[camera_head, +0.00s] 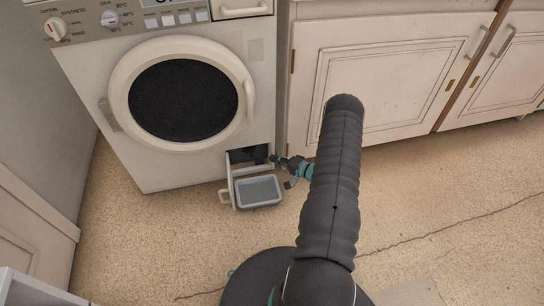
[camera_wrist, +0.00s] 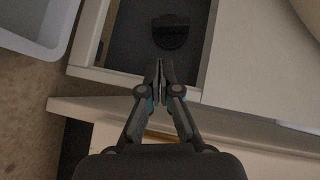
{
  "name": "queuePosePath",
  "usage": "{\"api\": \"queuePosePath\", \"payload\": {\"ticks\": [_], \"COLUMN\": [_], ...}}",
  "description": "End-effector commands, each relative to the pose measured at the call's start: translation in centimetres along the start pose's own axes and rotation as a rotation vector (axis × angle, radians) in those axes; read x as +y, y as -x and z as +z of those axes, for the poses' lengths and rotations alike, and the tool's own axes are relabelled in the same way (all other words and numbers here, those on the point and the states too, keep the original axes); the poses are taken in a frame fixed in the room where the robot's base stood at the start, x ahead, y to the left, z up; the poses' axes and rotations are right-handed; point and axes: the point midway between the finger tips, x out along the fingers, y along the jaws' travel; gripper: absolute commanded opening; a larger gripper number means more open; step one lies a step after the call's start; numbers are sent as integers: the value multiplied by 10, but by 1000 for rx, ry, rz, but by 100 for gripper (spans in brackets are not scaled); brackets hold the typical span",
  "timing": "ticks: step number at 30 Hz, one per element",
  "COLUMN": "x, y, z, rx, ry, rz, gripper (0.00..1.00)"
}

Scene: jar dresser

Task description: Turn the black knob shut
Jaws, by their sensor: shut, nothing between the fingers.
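The black knob (camera_wrist: 170,32) shows in the wrist view, inside a dark recess behind a pale frame. My gripper (camera_wrist: 160,72) is shut and empty, with its fingertips just short of the knob in the picture; a gap shows between them. In the head view my gripper (camera_head: 274,159) is at the right edge of the opening low on the washing machine (camera_head: 255,80). The recess (camera_head: 248,156) is dark there, and I cannot make out the knob clearly. I cannot tell from the pictures how far the knob is turned.
A grey tray (camera_head: 258,191) stands on the floor before the opening, beside an open flap (camera_head: 226,196); its rim (camera_wrist: 62,42) is at the wrist view's upper left. White cupboards (camera_head: 390,80) stand to the right. The floor (camera_head: 430,190) at right is clear.

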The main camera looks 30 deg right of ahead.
Motion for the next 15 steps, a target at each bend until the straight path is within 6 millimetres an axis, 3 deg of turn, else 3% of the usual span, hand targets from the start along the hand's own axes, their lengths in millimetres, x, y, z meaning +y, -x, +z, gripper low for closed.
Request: {"api": "queuePosePath", "payload": {"ticks": [9, 15], "x": [0, 0], "y": [-55, -73], "z": [1, -1], "rx": [-3, 1], "ry": [2, 1], "rz": [-1, 1], "gripper": [0, 0]}}
